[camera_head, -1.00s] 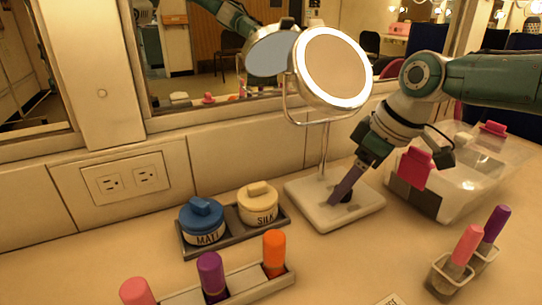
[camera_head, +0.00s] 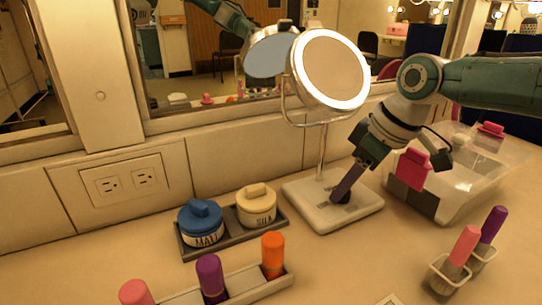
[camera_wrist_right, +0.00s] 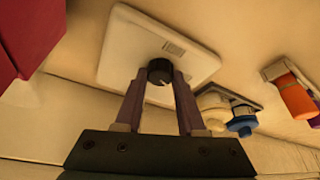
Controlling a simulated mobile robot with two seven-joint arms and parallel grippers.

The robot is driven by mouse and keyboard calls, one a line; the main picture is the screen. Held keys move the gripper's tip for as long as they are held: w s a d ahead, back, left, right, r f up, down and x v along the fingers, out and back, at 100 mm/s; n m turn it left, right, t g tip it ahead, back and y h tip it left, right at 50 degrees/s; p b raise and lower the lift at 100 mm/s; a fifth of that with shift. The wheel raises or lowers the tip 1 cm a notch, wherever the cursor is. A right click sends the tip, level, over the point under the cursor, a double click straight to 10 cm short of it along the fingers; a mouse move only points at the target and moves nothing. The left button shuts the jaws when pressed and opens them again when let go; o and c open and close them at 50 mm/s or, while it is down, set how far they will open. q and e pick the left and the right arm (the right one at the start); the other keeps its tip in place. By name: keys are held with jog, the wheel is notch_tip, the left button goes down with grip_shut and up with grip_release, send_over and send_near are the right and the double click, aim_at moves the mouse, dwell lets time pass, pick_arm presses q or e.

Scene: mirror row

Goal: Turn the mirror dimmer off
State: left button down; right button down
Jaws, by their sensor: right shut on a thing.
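The vanity mirror (camera_head: 329,70) stands on a pale square base (camera_head: 308,203) with its ring light glowing. The black dimmer knob shows in the right wrist view (camera_wrist_right: 159,71) on the base, with a light mark on its face. My right gripper (camera_wrist_right: 159,80) has its two purple fingers on either side of the knob, shut on it. In the head view my right gripper (camera_head: 343,197) reaches down to the base from the right, and its fingers mostly hide the knob. My left gripper is not in view.
A clear bin (camera_head: 465,185) with pink clips stands close to the right of my gripper. A tray with a blue jar (camera_head: 201,224) and a cream jar (camera_head: 257,206) is left of the base. Coloured tubes stand in front.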

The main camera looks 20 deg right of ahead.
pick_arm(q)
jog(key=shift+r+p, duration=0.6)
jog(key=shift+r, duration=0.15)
pick_arm(e)
jog(key=shift+a+r+m, duration=0.1)
jog(key=shift+r+m, duration=0.1)
jog(key=shift+m, duration=0.2)
jog(key=m+h+p, duration=0.1)
jog(key=m+p, duration=0.2)
jog(key=p, duration=0.1)
jog(key=shift+s+a+t, duration=0.1)
jog(key=shift+t, duration=0.2)
jog(key=shift+a+m+h+p, duration=0.1)
jog(key=shift+m+h+p, duration=0.45)
jog(key=shift+m, duration=0.35)
jog(key=shift+m+h+p, duration=0.25)
jog(key=shift+m+p, duration=0.25)
jog(key=shift+m, duration=0.4)
jog(key=m+h, duration=0.1)
jog(key=m, duration=0.1)
jog(key=shift+a+f+m, duration=0.1)
jog(key=shift+f+m, duration=0.05)
jog(key=shift+m, duration=0.15)
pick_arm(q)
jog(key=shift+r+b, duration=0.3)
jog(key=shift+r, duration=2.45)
pick_arm(e)
jog(key=shift+m+g+h, duration=0.5)
jog(key=shift+m+h, duration=0.1)
jog(key=shift+m, duration=1.2)
